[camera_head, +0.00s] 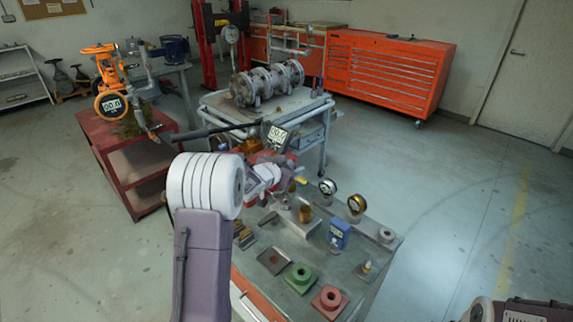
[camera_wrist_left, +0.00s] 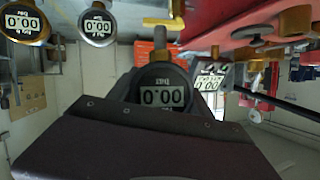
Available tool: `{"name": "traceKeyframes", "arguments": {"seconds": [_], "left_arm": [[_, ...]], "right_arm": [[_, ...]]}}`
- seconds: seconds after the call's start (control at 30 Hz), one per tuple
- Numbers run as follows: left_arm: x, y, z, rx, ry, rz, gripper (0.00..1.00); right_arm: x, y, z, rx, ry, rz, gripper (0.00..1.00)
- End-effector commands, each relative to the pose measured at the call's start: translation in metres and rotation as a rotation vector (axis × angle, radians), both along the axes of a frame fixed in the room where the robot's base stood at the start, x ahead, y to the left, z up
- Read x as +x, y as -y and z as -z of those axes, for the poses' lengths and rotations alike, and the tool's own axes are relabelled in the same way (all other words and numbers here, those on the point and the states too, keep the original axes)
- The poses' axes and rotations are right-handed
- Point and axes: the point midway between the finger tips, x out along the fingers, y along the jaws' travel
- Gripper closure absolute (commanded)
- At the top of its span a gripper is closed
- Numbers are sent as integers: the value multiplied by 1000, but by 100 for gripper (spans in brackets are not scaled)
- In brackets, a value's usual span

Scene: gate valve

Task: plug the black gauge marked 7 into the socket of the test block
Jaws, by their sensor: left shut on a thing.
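My left gripper (camera_head: 264,174) reaches over the near workbench and is shut on a black round gauge. In the left wrist view the black gauge (camera_wrist_left: 163,95) fills the middle, its display reading 00.0 upside down, its grey stem pointing to the top of the picture. I cannot read a 7 on it. In the head view the gauge cannot be made out clearly behind my arm and gripper. My right gripper is not in view.
A silver-rimmed gauge (camera_head: 327,187) and a gold-rimmed gauge (camera_head: 355,205) stand on the bench beside a blue box (camera_head: 339,234). A black-handled tool with a display (camera_head: 277,137) is just behind the gripper.

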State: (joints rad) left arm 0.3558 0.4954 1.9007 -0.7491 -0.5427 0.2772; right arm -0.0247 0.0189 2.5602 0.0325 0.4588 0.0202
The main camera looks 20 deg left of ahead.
Motion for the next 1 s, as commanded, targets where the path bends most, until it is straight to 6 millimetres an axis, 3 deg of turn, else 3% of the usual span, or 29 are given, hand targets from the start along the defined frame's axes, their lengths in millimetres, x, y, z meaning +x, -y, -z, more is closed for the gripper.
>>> {"name": "traceKeyframes", "arguments": {"seconds": [0.23, 0.7, 1.0], "left_arm": [[0, 0, -2, -2, 0, -1, 91], [0, 0, 50, -1, 1, 0, 91], [0, 0, 57, -1, 1, -1, 91]], "right_arm": [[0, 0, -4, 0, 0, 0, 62], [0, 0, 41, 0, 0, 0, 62], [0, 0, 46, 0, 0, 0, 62]]}}
